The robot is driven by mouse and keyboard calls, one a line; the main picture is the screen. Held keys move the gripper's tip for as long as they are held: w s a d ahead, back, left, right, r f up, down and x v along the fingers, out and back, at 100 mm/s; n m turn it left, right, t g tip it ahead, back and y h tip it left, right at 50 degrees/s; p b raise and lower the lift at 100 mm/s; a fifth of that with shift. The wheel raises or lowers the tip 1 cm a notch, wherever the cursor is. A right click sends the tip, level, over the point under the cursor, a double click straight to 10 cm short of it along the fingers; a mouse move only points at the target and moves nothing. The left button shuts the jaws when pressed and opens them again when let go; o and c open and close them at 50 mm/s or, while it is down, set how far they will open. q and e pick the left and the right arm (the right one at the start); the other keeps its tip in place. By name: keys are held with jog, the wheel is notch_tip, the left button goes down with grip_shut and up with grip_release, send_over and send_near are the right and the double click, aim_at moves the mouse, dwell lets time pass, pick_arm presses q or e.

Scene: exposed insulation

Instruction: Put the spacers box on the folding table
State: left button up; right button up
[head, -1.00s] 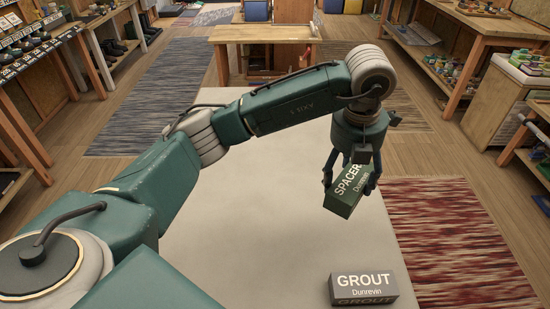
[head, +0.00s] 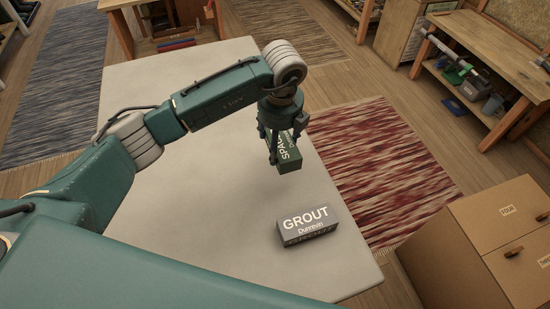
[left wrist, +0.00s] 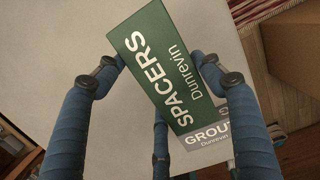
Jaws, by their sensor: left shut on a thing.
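The green spacers box (head: 289,161) is in my left gripper (head: 280,150), whose fingers are shut around it. The box hangs tilted over the pale grey table (head: 190,220), which I take to be the folding table. In the left wrist view the box (left wrist: 163,70) shows its "SPACERS Dunrevin" face between the blue fingers of the gripper (left wrist: 155,75). It looks higher than the grout box there. The gap between its underside and the table is hard to judge. My right gripper is in neither view.
A grey grout box (head: 308,226) lies on the table, nearer than the spacers box; its label also shows in the left wrist view (left wrist: 208,139). The tabletop left of both boxes is bare. A red rug (head: 385,170) and a cardboard box (head: 515,240) are at the right.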

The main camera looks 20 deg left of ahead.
pick_arm(q)
notch_tip(320, 180, down, 9)
jog(key=shift+r+p, duration=0.2)
jog(key=shift+p, duration=0.35)
jog(key=shift+f, duration=0.4)
jog(key=shift+d, duration=0.1)
jog(key=shift+f, duration=0.1)
jog(key=o, duration=1.2)
